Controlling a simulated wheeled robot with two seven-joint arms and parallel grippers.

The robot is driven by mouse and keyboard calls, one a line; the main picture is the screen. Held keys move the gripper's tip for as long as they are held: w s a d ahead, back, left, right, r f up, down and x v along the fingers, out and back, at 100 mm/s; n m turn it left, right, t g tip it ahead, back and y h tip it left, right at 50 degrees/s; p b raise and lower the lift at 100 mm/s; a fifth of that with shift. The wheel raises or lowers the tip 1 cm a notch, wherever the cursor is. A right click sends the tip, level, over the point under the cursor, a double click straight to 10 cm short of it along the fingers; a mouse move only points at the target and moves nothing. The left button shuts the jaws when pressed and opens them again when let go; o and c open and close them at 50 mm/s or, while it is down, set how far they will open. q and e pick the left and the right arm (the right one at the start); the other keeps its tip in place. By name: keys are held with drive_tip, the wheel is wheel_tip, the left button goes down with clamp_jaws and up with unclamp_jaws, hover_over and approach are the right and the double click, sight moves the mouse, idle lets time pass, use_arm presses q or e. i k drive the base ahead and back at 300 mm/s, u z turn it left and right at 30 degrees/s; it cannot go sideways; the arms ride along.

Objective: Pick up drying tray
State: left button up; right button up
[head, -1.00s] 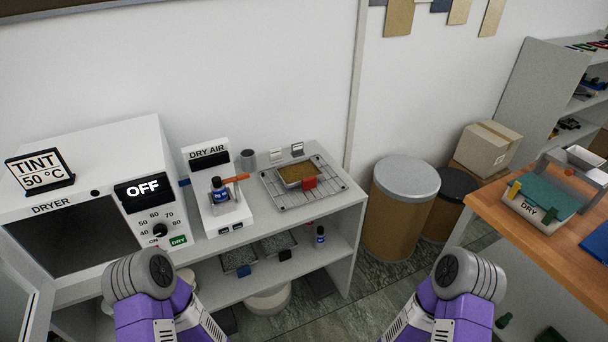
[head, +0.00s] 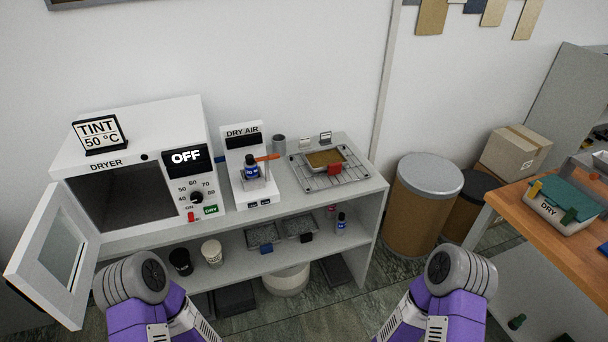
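A small metal tray with brown contents (head: 325,159) and a red clip or handle (head: 334,169) at its front sits on a wire rack (head: 352,174). The rack lies on the right end of the bench top. I cannot tell if this is the drying tray; two dark trays, one with a blue front (head: 262,236) and one with a black front (head: 299,228), also lie on the shelf below. Purple arm parts with grey joints show at the bottom left and bottom right. No gripper fingers show, and nothing visible of mine touches a tray.
The white dryer (head: 130,165) reads OFF, and its door (head: 58,254) stands open at the left. A DRY AIR stand (head: 247,180) holds a blue bottle. Cups stand on the lower shelf. A lidded drum (head: 426,210) and a wooden table (head: 540,208) are at right.

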sight(332, 158)
drive_tip(key=u, duration=0.4)
drive_tip(key=k, duration=0.9)
drive_tip(key=z, duration=0.6)
drive_tip(key=i, duration=0.75)
drive_tip(key=z, duration=0.65)
drive_tip(key=i, duration=0.95)
drive_tip(key=u, duration=0.4)
